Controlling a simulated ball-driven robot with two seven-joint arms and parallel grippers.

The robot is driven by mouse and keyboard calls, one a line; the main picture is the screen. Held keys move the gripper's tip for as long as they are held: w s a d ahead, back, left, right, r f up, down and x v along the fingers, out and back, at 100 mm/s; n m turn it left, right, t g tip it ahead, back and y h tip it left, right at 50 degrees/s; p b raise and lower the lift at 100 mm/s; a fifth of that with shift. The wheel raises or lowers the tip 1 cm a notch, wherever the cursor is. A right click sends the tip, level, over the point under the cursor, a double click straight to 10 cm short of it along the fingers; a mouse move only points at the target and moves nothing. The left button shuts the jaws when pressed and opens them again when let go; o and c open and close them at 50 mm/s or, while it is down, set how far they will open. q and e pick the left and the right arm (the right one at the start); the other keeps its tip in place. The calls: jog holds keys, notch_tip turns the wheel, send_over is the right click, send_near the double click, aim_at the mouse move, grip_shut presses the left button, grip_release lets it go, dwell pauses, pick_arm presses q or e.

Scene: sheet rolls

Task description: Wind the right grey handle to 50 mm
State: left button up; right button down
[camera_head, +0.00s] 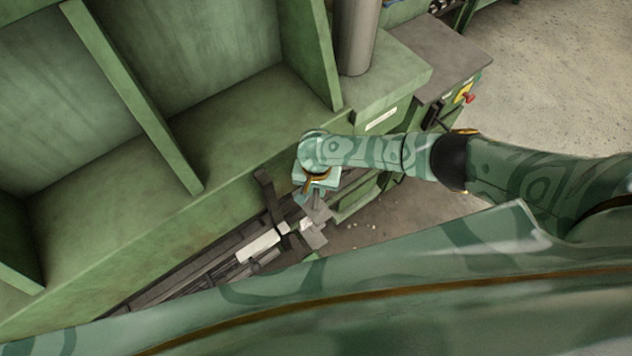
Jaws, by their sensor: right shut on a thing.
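My right arm comes in from the right, and my right gripper (314,202) points down at the near right end of the green machine. It is shut on the right grey handle (314,236), whose grey parts show just below and beside the fingers. The fingertips and the held part of the handle are mostly hidden by my wrist. No scale reading can be made out. My left gripper is not in view.
The green machine frame (232,124) fills the left and middle, with grey bars and a pale plate (258,246) along its front edge. A grey roll (354,38) stands at the back. A side cabinet with a red knob (468,97) is at the right. Bare floor (560,70) lies beyond.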

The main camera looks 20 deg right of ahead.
jog(key=m+p, duration=0.3)
jog(key=shift+r, duration=0.25)
jog(key=shift+f+m+p, duration=0.15)
jog(key=shift+m+p, duration=0.15)
jog(key=shift+m, duration=0.6)
jog(key=shift+s+m+p, duration=0.1)
jog(key=shift+m+p, duration=0.5)
jog(key=shift+m, duration=0.4)
jog(key=shift+m+p, duration=0.35)
jog(key=shift+m, duration=0.45)
jog(key=shift+f+m, duration=0.1)
jog(key=shift+m, duration=0.6)
jog(key=c, duration=1)
grip_release()
